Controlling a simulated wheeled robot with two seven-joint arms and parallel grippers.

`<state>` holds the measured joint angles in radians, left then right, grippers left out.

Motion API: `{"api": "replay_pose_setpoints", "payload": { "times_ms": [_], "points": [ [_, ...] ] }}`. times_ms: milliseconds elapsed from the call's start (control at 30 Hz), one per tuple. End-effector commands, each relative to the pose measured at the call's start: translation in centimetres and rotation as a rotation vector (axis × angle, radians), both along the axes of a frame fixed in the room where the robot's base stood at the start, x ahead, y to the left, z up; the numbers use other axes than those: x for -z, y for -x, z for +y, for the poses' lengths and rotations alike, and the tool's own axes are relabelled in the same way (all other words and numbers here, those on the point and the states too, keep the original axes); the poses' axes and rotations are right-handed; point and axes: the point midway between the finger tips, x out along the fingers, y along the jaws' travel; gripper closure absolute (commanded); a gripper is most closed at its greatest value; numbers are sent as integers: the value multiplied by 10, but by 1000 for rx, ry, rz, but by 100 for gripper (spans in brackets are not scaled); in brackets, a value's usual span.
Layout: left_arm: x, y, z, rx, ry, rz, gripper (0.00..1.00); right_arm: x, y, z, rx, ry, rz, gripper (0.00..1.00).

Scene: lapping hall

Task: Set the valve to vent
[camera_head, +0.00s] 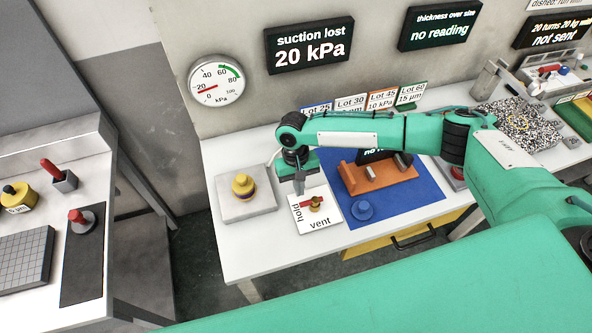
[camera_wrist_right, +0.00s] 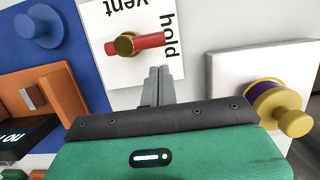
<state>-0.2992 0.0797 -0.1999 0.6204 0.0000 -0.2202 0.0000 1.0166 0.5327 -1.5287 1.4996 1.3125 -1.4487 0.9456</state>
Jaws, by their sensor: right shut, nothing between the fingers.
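The valve (camera_head: 316,206) is a brass hub with a red lever on a white plate (camera_head: 322,226) marked "hold" and "vent". The red lever points to the left, toward the "hold" word. My right gripper (camera_head: 299,191) is shut and empty, pointing down just beside the lever. In the wrist view its fingertips (camera_wrist_right: 158,72) lie close to the lever; whether they touch it I cannot tell. My left gripper is out of view.
A yellow-topped knob (camera_head: 243,186) on a grey block stands left of the plate. A blue mat (camera_head: 400,206) with an orange fixture (camera_head: 378,182) and a blue knob (camera_head: 362,210) lies to the right. A wall gauge (camera_head: 217,82) and a sign (camera_head: 308,46) reading "suction lost 20 kPa" hang behind.

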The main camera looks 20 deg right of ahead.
Motion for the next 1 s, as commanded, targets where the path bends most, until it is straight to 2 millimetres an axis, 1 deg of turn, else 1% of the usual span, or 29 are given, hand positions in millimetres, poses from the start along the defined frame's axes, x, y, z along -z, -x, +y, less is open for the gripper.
{"api": "replay_pose_setpoints", "payload": {
  "times_ms": [33, 200, 567, 1000],
  "points": [
    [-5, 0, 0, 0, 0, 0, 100, -3, 5, -1, -1, 1, 1, 100],
    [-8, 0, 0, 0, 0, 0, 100, -3, 14, 0, -1, 0, 1, 100],
    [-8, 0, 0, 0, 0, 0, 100, -2, 15, 0, -1, 0, 1, 100],
    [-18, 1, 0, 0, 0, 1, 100, -3, 19, -9, -49, 0, 2, 100]
  ]
}}
